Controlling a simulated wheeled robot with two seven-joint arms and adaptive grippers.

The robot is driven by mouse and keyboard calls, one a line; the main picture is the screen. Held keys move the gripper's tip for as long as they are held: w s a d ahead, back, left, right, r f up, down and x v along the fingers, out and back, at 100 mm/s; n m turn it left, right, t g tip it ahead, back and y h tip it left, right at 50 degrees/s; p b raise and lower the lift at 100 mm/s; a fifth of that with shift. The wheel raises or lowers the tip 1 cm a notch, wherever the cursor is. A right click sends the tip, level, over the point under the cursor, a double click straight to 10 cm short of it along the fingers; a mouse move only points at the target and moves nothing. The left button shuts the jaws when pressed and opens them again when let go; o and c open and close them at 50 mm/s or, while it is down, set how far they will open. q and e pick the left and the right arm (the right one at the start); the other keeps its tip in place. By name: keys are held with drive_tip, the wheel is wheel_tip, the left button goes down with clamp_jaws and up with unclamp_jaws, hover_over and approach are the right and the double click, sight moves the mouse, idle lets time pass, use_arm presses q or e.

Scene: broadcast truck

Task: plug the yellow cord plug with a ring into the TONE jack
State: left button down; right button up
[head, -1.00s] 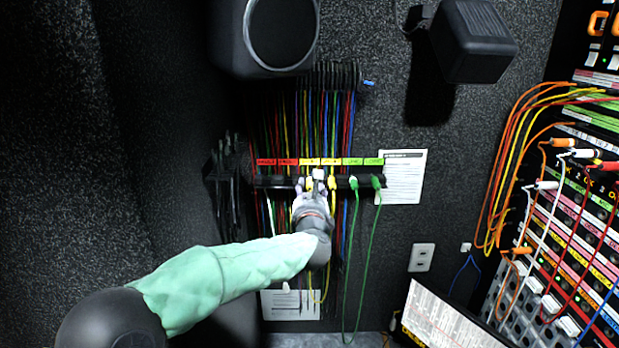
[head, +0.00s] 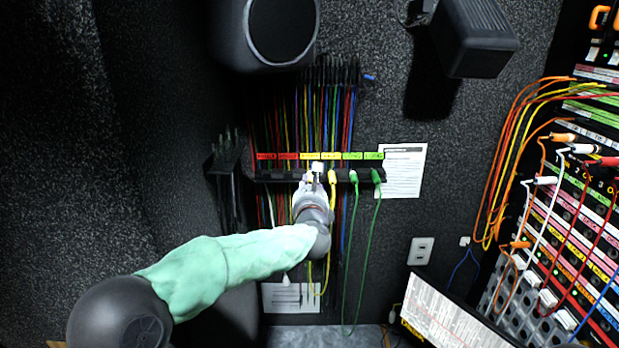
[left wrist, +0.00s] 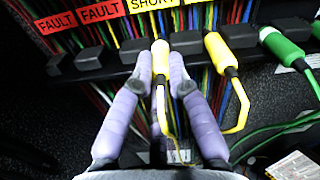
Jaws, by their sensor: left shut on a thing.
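My left gripper (head: 316,181) is at the black jack strip on the back wall. In the left wrist view its two lilac fingers (left wrist: 163,72) are closed around a yellow plug (left wrist: 160,58), whose yellow cord hangs down between them. A pale band shows on the plug; I cannot tell if it is the ring. The plug's end meets the jack strip (left wrist: 113,58) under a yellow SHORT label; I cannot tell whether it is seated. A second yellow plug (left wrist: 215,45) stands one place to the right, with its cord hanging. I cannot read a TONE label. My right gripper is not in view.
Green plugs (left wrist: 283,45) sit right of the yellow ones, their green cords (head: 352,240) hanging low. Hanging coloured cords (head: 330,95) crowd the wall above. Speakers (head: 475,40) overhang. A patch rack (head: 570,220) with cords stands at the right.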

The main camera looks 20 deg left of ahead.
use_arm(q)
drive_tip(key=shift+r, duration=0.3)
drive_tip(key=shift+r+p, duration=0.45)
drive_tip(key=shift+r, duration=0.6)
drive_tip(key=shift+s, duration=0.1)
drive_tip(key=shift+b+v, duration=0.85)
drive_tip(key=shift+v, duration=0.55)
drive_tip(key=shift+f, duration=0.15)
